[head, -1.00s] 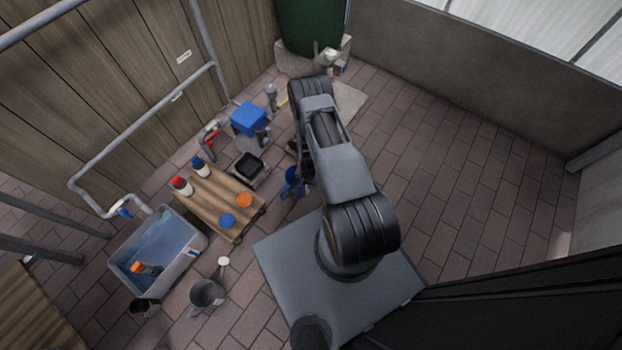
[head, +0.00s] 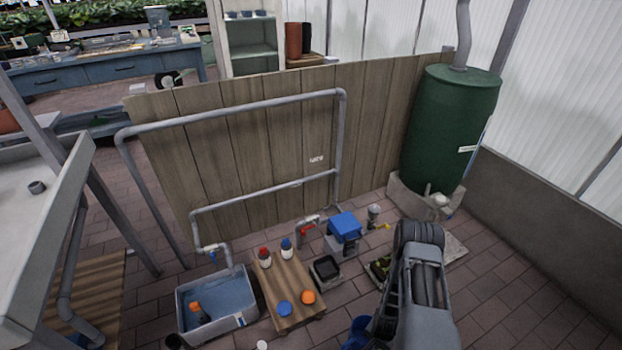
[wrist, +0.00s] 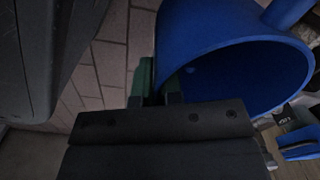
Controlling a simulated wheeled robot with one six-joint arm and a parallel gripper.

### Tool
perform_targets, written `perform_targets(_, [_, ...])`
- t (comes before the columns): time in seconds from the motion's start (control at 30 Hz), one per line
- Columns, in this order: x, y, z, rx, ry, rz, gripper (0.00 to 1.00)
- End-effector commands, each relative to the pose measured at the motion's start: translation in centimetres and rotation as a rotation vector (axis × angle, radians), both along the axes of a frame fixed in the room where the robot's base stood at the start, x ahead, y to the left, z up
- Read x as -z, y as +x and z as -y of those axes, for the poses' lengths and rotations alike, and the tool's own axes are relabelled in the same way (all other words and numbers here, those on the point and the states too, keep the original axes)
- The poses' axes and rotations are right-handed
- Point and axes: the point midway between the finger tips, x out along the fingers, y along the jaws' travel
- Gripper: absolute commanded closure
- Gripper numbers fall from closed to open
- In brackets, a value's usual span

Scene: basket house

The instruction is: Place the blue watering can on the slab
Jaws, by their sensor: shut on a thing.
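The blue watering can (head: 358,333) shows at the bottom edge of the head view, partly hidden by my arm and cut off by the frame. In the wrist view its open blue body (wrist: 235,45) fills the upper right. My gripper (wrist: 160,98) is shut on the can at its near rim; the exact contact is dark and partly hidden. The can appears tilted in the wrist view. A pale slab (head: 456,247) lies on the paving in front of the green barrel, partly hidden behind my arm. My gripper is hidden in the head view.
A green barrel (head: 450,130) stands on a block base behind the slab. Left of my arm are a plant tray (head: 378,270), a black tray (head: 326,269), a blue-topped box (head: 344,228), a wooden pallet (head: 285,300) with bottles and a water tub (head: 215,305). Paving at right is clear.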

Motion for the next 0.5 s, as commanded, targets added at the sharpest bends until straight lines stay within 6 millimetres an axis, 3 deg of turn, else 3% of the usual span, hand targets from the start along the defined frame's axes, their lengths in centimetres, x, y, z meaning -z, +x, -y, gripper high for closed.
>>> perform_targets(0.27, [-6.4, 2.3, -0.4, -0.236, -0.004, 0.013, 1.00])
perform_targets(0.5, [-15.8, 6.7, -1.6, -0.471, -0.005, 0.018, 1.00])
